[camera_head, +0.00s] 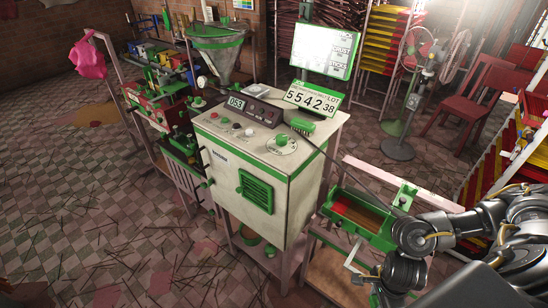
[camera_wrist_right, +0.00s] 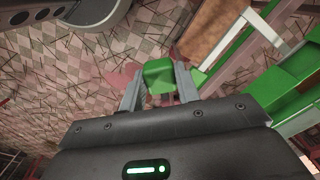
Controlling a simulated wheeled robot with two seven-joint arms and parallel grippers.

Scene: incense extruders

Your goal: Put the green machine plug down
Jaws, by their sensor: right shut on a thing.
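The green machine plug (camera_wrist_right: 159,76) is a small green block between the fingers of my right gripper (camera_wrist_right: 160,88) in the right wrist view. Both fingers close on its sides, and it hangs over the tiled floor. In the head view my right gripper (camera_head: 362,277) is at the bottom right, below and in front of the green tray. The plug is hard to make out there. The white and green machine (camera_head: 240,165), with a control panel on top and a green vent grille, stands in the middle. My left gripper is not in view.
The green tray (camera_head: 350,233) sits on a stand right of the machine, close to my right arm. A fan (camera_head: 397,150) and a red chair (camera_head: 490,95) stand at the back right. The tiled floor (camera_head: 75,200) on the left is open, with scattered sticks.

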